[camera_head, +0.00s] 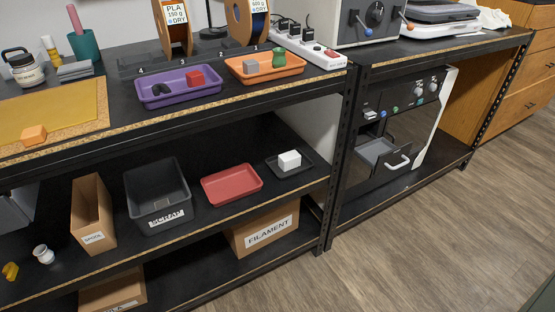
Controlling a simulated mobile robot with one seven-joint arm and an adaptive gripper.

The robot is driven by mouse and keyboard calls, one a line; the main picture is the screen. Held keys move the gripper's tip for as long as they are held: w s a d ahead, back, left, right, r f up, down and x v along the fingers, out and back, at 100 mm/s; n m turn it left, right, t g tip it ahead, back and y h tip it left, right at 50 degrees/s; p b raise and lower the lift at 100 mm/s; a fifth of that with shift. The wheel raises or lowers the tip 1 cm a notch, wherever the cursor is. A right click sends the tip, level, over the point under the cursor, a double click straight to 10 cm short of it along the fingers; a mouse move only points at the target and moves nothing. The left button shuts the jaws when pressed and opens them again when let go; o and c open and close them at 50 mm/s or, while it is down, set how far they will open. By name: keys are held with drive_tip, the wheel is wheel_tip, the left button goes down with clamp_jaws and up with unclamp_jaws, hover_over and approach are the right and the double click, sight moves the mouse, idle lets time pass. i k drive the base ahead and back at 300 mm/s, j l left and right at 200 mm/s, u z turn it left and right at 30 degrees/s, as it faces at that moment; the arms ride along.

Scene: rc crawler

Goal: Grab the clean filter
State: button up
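I cannot tell for sure which thing is the clean filter, as nothing in view is labelled so. A white block (290,160) sits in a small black tray (303,170) on the middle shelf. A small white round object (43,254) lies at the left of that shelf. A dark machine with a white side panel (412,110) stands on the right unit's lower shelf, its front drawer (384,157) pulled out. My gripper is not in view.
A red tray (232,184), a black bin (157,196) and a cardboard holder (93,213) share the middle shelf. Purple (177,101) and orange (262,80) trays with small parts stand on the top. A shelf post (338,150) stands between units. The wood floor (440,240) is clear.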

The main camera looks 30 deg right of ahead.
sight(289, 161)
drive_tip(key=i+z, duration=0.1)
drive_tip(key=z, duration=0.35)
drive_tip(key=i+z, duration=0.1)
drive_tip(key=z, duration=0.75)
drive_tip(key=i+j+z, duration=0.1)
drive_tip(key=z, duration=0.35)
drive_tip(key=i+j, duration=0.15)
drive_tip(key=j, duration=0.15)
drive_tip(key=i+j, duration=0.15)
drive_tip(key=j, duration=0.2)
